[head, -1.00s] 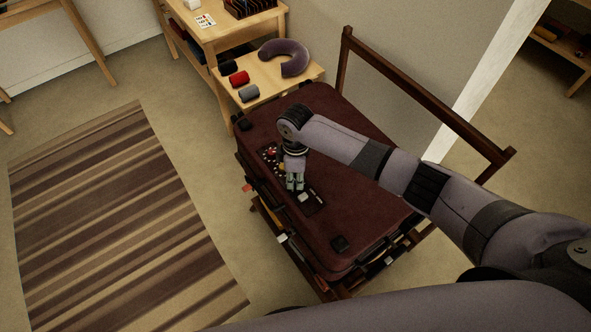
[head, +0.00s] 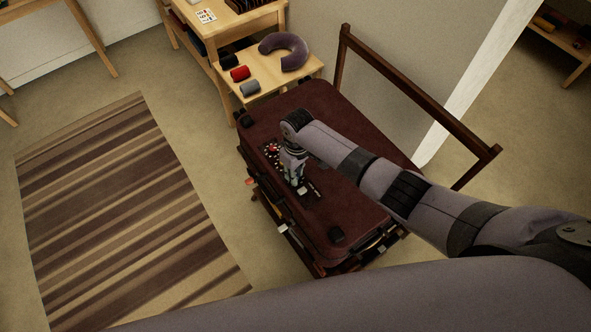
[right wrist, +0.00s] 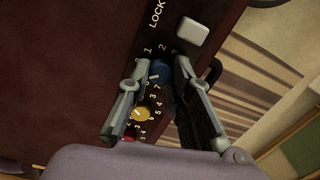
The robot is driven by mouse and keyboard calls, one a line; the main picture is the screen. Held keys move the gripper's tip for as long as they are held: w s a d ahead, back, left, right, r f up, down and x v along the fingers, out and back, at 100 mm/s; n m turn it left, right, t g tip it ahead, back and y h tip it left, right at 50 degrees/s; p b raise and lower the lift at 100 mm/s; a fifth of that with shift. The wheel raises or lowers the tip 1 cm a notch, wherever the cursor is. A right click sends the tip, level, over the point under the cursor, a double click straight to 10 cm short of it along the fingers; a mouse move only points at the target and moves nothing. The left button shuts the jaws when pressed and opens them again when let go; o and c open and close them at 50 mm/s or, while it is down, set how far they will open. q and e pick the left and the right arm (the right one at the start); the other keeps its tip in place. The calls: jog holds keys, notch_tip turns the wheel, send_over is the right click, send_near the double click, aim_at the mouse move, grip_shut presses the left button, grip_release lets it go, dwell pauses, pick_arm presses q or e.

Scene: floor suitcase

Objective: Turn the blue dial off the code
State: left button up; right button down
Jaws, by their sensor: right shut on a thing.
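The dark red suitcase (head: 345,205) lies flat on a low rack. Its lock panel shows under my right arm. In the right wrist view the blue dial (right wrist: 160,69) sits on the panel by the printed digits, between the fingertips of my right gripper (right wrist: 161,66). The right gripper is shut on the blue dial; its fingers hide the dial's sides. A yellow dial (right wrist: 141,114) and part of a red dial (right wrist: 128,139) lie nearer the wrist. In the head view the right gripper (head: 301,188) is low over the panel. My left gripper is not in view.
A white square button (right wrist: 193,31) is beside the blue dial, near the "LOCK" lettering. The rack's wooden frame (head: 420,95) rises at the right. A small table (head: 285,85) with a neck pillow (head: 291,61) stands behind. The striped rug (head: 120,210) is clear.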

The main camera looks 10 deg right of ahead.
jog(key=shift+a, duration=0.1)
dwell(0.4)
jog(key=c, duration=1.4)
grip_release()
jog(key=shift+c, duration=0.2)
jog(key=shift+r, duration=0.1)
notch_tip(320, 180, up, 12)
jog(key=shift+d, duration=0.25)
jog(key=shift+w, duration=0.1)
